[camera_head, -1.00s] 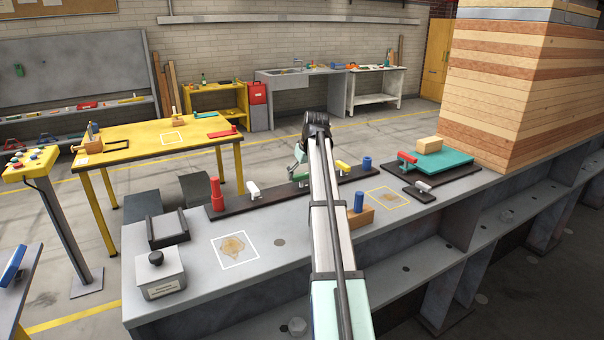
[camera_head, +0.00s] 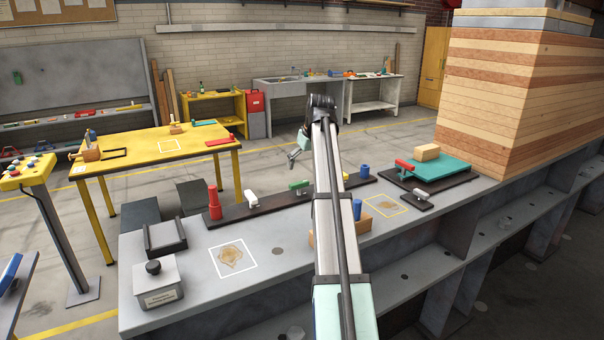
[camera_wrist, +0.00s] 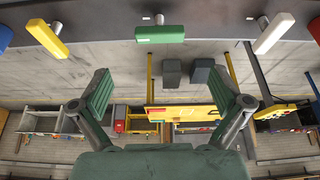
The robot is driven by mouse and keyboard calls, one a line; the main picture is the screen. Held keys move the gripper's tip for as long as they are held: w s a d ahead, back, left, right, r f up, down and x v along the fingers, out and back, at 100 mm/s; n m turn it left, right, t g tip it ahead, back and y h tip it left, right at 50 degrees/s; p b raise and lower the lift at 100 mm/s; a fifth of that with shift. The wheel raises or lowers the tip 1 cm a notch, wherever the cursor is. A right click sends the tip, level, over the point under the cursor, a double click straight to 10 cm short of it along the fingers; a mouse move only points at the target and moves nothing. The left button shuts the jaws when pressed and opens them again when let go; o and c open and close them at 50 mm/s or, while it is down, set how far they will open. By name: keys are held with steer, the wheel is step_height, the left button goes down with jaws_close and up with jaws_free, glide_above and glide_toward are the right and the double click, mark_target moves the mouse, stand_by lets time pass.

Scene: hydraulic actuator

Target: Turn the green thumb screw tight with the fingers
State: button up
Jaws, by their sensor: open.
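The green thumb screw (camera_head: 299,185) stands on the dark rail (camera_head: 275,202) along the back of the grey bench, between a white thumb screw and a yellow one. In the wrist view the green screw (camera_wrist: 160,34) shows at the top middle as a wide green bar, ahead of and between the fingertips. My gripper (camera_wrist: 170,82) is open and empty, its two green-padded fingers spread apart, not touching the screw. In the head view my gripper (camera_head: 292,158) shows only in part, behind the rail and a little above it; my arm hides the rest.
On the rail are a red post (camera_head: 214,203), a white screw (camera_head: 251,198), a yellow screw (camera_head: 345,176) and a blue cylinder (camera_head: 364,171). A wooden block with a blue peg (camera_head: 357,209) stands in front, partly behind my arm.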

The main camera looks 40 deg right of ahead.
steer(key=shift+v, duration=1.45)
